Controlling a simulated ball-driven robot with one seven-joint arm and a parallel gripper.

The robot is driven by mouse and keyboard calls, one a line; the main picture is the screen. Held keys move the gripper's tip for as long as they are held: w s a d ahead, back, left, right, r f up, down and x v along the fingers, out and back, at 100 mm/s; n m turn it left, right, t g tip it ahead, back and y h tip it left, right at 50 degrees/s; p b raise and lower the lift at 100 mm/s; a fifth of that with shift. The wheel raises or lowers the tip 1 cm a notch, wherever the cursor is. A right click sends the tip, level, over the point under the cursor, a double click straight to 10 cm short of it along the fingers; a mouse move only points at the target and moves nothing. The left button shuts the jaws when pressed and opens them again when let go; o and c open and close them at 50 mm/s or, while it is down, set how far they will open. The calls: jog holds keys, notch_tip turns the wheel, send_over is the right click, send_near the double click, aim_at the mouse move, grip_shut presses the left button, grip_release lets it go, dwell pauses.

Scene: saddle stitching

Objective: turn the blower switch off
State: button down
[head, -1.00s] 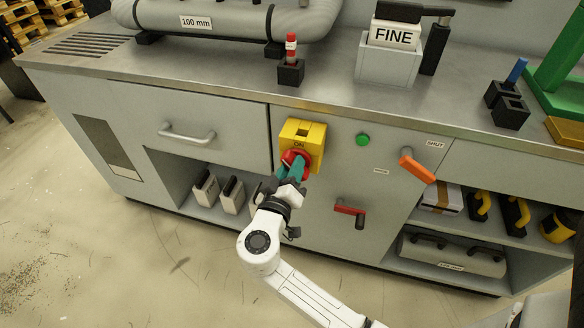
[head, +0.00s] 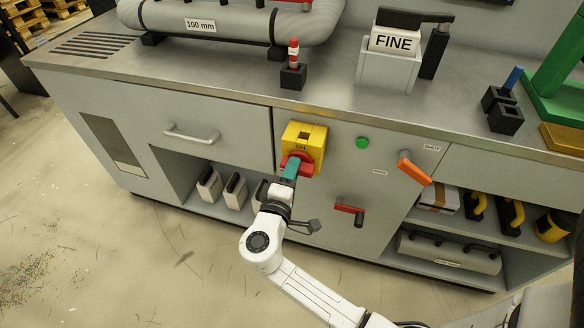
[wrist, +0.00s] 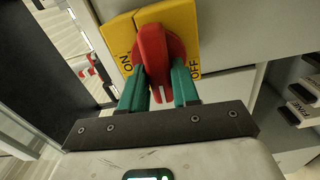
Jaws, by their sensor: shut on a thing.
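The blower switch is a yellow box (head: 316,131) with a red rotary knob (head: 305,165) on the cabinet front. In the wrist view the red knob (wrist: 158,58) stands between ON at left and OFF at right on the yellow plate (wrist: 185,15). A white mark shows at the knob's near end, between the two labels. My gripper (wrist: 160,85) is shut on the knob, with one teal finger on each side. In the head view my gripper (head: 291,168) covers the lower part of the knob.
A green button (head: 362,143), an orange handle (head: 413,171) marked SHUT and a red handle (head: 348,208) are to the right. A drawer handle (head: 190,135) is at left. The worktop (head: 225,75) overhangs above. The floor in front is clear.

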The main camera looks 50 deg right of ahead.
jog(key=shift+f+n, duration=0.1)
jog(key=shift+n, duration=0.4)
jog(key=c, duration=0.9)
grip_release()
jog(key=v, duration=1)
jog(key=shift+s+a, duration=0.15)
jog(key=shift+a, duration=0.25)
jog(key=s+d+f+m+g+y+p, duration=0.35)
jog(key=s+d+g+y+p, duration=0.2)
jog(key=s+y, duration=0.4)
jog(key=s+a+r+y+p, duration=0.1)
jog(key=s+a+y, duration=0.1)
jog(key=s+a+r+y+p, duration=0.1)
jog(key=s+a+y+p, duration=0.1)
jog(key=y, duration=0.1)
jog(key=s+a+r+m+y+p, duration=0.1)
jog(key=s+a+y, duration=0.1)
jog(key=s, duration=0.1)
jog(key=shift+s+a, duration=0.1)
jog(key=shift+a, duration=0.3)
